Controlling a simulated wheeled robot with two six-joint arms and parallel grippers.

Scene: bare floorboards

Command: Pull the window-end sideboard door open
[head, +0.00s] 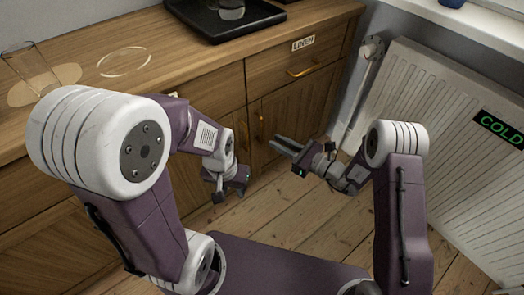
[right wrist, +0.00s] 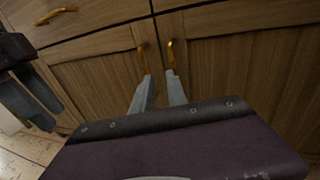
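The window-end sideboard door (head: 302,108) is the rightmost wooden door, beside the radiator, and looks shut. Its upright brass handle (head: 260,122) is near the door's left edge; the handle also shows in the right wrist view (right wrist: 172,56). My right gripper (head: 276,144) points at the sideboard with its fingers apart. In the right wrist view its fingertips (right wrist: 157,75) are empty, just below the two door handles in the picture.
The neighbouring door (right wrist: 95,85) has its own handle (right wrist: 142,60) close by. A labelled drawer (head: 295,62) is above. The radiator (head: 450,130) and its pipe stand at the right. A black tray (head: 205,22) is on top. Bare floorboards (head: 300,215) lie before the sideboard.

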